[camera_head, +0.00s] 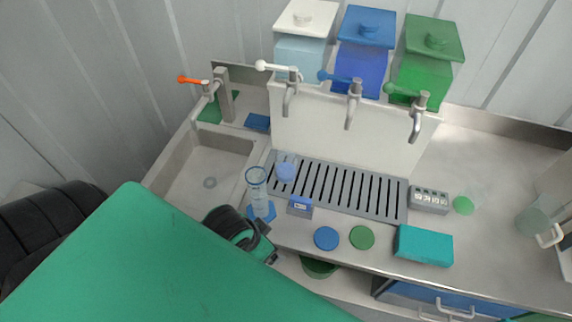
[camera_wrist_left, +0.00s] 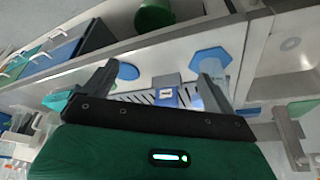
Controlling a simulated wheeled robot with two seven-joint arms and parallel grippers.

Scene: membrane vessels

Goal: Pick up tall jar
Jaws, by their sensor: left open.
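A tall clear cylinder jar (camera_head: 257,185) stands upright on a blue six-sided foot (camera_head: 262,212), between the sink and the drain grille. In the left wrist view the blue foot (camera_wrist_left: 211,55) shows partly behind one finger; the clear wall is hard to make out there. My left gripper (camera_wrist_left: 158,68) is open, with nothing seen held between its fingers. In the head view its dark wrist is just in front of the jar, and its fingers are mostly hidden. I cannot tell the exact gap to the jar. My right gripper is not in view.
A small blue box (camera_head: 300,207), a blue disc (camera_head: 326,238) and a green disc (camera_head: 362,237) lie right of the jar. A light-blue beaker (camera_head: 286,172) stands on the grille (camera_head: 350,192). The sink (camera_head: 205,180) is left; taps overhang behind. A teal box (camera_head: 424,246) lies right.

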